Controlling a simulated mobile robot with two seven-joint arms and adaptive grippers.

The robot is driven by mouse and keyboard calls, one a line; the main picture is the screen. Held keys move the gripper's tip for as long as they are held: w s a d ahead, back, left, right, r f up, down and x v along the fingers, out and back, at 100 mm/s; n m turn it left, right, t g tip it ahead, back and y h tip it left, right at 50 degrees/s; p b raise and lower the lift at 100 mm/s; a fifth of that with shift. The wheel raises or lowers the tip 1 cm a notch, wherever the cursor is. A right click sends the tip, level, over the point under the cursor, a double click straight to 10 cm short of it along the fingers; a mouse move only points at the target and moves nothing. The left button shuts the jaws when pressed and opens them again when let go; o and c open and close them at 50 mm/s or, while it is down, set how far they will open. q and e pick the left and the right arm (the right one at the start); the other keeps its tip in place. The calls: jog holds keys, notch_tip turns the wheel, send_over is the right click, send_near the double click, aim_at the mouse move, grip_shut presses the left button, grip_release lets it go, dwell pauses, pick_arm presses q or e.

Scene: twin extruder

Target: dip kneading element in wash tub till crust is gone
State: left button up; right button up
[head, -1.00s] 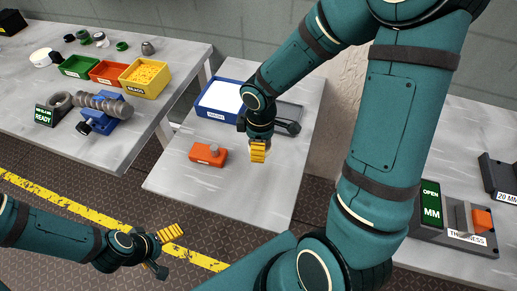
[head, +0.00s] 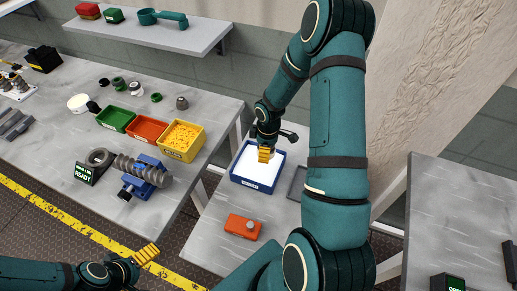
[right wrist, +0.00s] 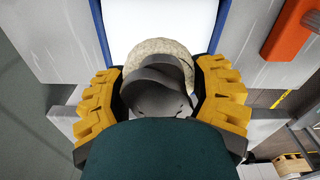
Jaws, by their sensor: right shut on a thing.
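The wash tub (head: 238,179) is a blue tray with a white surface inside, on the middle table; its blue wall (right wrist: 99,27) and white inside also show in the right wrist view. My right gripper (head: 264,155) is over the tub's far part. In the right wrist view its yellow fingers (right wrist: 165,95) are shut on the dark grey kneading element (right wrist: 158,88). A rough beige crust (right wrist: 160,52) shows along the element's edge on the tub side. The head view does not show whether the element touches the white surface. My left gripper (head: 146,254) is away at lower left; its opening is unclear.
An orange block (head: 243,226) with a grey knob lies in front of the tub. A grey tray (head: 297,183) is right of it. The left table holds green, orange and yellow bins (head: 182,139) and a blue stand (head: 147,183) with a grey screw.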

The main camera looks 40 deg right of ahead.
aim_at(265, 172)
jog(key=shift+f+b, duration=1.25)
jog(key=shift+f, duration=1.65)
jog(key=shift+f+b, duration=2.65)
jog(key=shift+f, duration=0.4)
jog(key=shift+f, duration=0.2)
notch_tip(265, 172, up, 10)
jog(key=p, duration=0.6)
jog(key=shift+f, duration=0.25)
dwell(0.5)
